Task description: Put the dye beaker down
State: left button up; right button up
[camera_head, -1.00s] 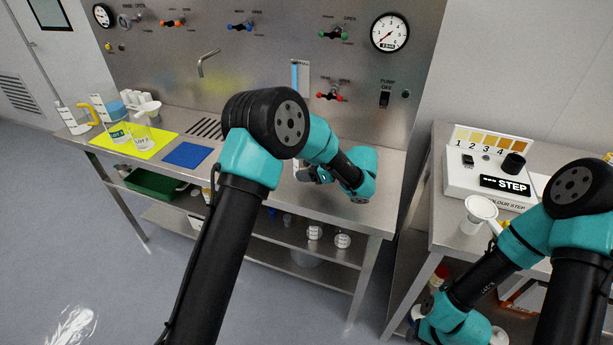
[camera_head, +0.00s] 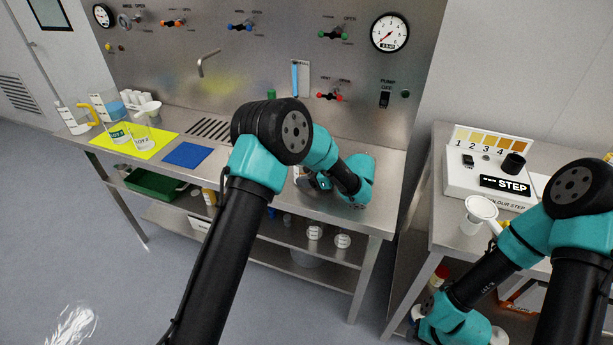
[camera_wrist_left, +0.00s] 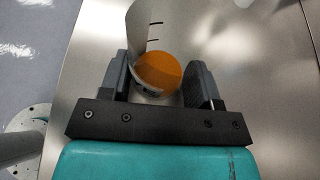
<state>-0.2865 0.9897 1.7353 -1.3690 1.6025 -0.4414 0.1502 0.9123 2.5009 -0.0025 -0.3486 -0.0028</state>
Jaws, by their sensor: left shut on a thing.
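My left gripper (camera_wrist_left: 159,82) is shut on the dye beaker (camera_wrist_left: 158,66), a clear vessel with dark marks and orange liquid inside. In the head view my left gripper (camera_head: 310,182) is low over the right part of the long steel bench (camera_head: 235,173), partly hidden by my own arm. The beaker is mostly hidden there. I cannot tell whether its base touches the steel. My right arm is at the lower right of the head view, and its gripper does not show.
A yellow mat (camera_head: 158,146) with beakers and a blue mat (camera_head: 188,154) lie on the bench's left part. A drain grille (camera_head: 208,129) is behind. Bare steel surrounds the left gripper. The step box (camera_head: 492,178) and a white cup (camera_head: 480,210) stand on the right table.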

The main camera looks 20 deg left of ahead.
pick_arm(q)
jog(key=shift+f, duration=0.15)
jog(key=o, duration=0.9)
jog(key=shift+d+r, duration=0.15)
jog(key=shift+r, duration=0.1)
jog(key=v, duration=1.1)
jog(key=shift+d+r, duration=0.15)
jog(key=shift+d, duration=0.2)
